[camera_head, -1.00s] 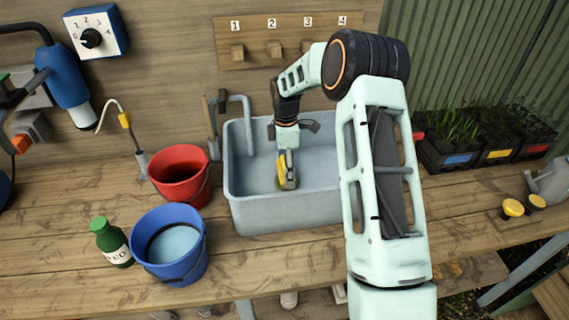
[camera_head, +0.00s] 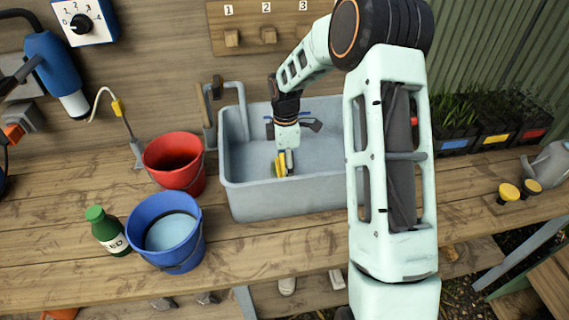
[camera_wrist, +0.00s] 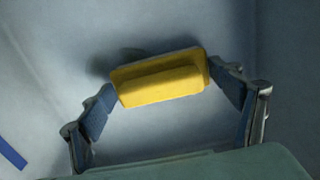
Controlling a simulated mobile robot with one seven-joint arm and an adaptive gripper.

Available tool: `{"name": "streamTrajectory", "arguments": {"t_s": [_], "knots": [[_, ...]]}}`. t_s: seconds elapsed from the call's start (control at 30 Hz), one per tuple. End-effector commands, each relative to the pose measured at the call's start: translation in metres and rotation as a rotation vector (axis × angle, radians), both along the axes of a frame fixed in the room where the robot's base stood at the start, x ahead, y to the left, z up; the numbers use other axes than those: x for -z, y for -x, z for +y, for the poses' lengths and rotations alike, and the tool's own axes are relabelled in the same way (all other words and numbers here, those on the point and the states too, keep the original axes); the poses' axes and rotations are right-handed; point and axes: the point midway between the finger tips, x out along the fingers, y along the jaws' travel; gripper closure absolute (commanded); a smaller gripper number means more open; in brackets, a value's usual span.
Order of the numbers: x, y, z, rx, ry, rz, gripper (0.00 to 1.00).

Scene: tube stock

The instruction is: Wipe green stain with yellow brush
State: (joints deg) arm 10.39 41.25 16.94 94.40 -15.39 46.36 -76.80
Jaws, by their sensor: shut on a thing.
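My gripper (camera_wrist: 165,95) is shut on the yellow brush (camera_wrist: 162,86), with one finger pad at each end of it in the wrist view. In the head view the yellow brush (camera_head: 280,166) is inside the grey sink (camera_head: 290,198), below my gripper (camera_head: 283,158). The brush is over the sink's grey inner surface; I cannot tell whether it touches. No green stain is visible in either view. The underside of the brush is hidden.
A red bucket (camera_head: 174,180) and a blue bucket (camera_head: 146,254) with water stand left of the sink, near a green bottle (camera_head: 108,238). A faucet (camera_head: 240,98) rises at the sink's back left. A blue strip (camera_wrist: 12,154) shows in the wrist view.

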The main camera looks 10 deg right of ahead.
Motion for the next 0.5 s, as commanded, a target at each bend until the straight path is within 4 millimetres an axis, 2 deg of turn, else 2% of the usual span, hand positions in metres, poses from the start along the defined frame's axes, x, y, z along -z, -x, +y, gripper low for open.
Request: {"name": "streamTrajectory", "arguments": {"t_s": [0.1,0.3,0.5], "knots": [[0.002,0.014,-0.001,0.0,0.001,0.01,0.36],[0.001,0.03,-0.001,0.0,0.001,0.011,0.36],[0.001,0.034,0.001,-0.001,0.0,0.009,0.36]]}}
